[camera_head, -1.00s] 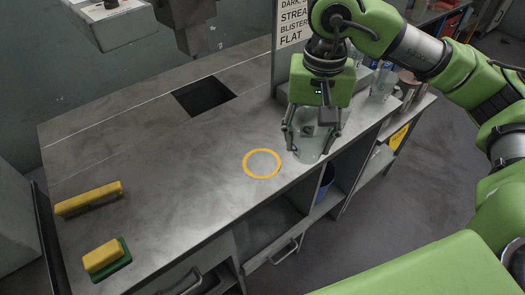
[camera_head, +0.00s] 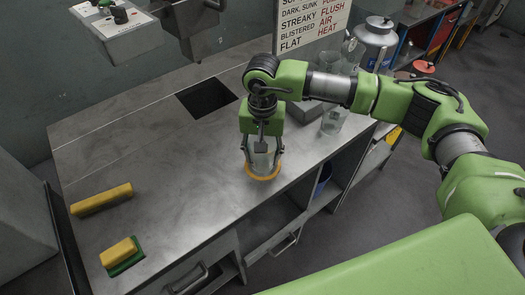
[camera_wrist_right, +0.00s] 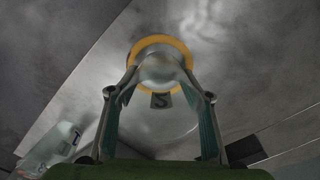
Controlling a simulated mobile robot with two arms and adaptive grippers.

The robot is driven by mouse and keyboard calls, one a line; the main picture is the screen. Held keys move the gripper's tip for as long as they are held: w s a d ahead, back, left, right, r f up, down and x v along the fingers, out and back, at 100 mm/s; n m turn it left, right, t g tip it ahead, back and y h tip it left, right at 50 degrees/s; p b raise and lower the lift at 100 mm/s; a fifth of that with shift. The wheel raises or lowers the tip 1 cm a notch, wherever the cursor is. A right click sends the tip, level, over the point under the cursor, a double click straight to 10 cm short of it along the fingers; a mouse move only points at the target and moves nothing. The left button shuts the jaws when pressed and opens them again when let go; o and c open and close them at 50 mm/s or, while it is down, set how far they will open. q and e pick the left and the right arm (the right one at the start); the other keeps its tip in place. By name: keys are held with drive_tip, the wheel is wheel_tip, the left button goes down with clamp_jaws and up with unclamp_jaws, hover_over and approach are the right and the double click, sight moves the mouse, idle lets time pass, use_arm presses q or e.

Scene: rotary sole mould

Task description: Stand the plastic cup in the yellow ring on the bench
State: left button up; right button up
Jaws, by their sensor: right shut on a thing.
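The clear plastic cup (camera_head: 263,162) is upright between the fingers of my right gripper (camera_head: 263,153), which is shut on it. The yellow ring (camera_head: 263,179) lies on the bench directly under the cup, and its front edge shows around the cup's base. In the right wrist view the cup (camera_wrist_right: 158,122) has a dark mark on its side, and its far end overlaps the inside of the ring (camera_wrist_right: 183,50). I cannot tell whether the cup's base touches the bench. My left gripper is not in view.
A second clear vessel (camera_head: 333,121) stands at the bench's right end, near a metal canister (camera_head: 376,42) and a sign (camera_head: 312,22). A square opening (camera_head: 206,97) lies behind the ring. Yellow blocks (camera_head: 101,199) lie at the left. The bench between is clear.

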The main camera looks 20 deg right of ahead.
drive_tip(key=shift+f+b, duration=0.3)
drive_tip(key=shift+b, duration=0.1)
drive_tip(key=o, duration=0.8)
drive_tip(key=shift+r, duration=0.1)
drive_tip(key=shift+r+p, duration=0.25)
drive_tip(key=shift+p, duration=0.15)
drive_tip(key=shift+w+r+b, duration=0.1)
drive_tip(key=shift+r+b, duration=0.2)
drive_tip(key=shift+r, duration=0.05)
drive_tip(key=shift+r+b, duration=1.35)
drive_tip(key=shift+r, duration=4.25)
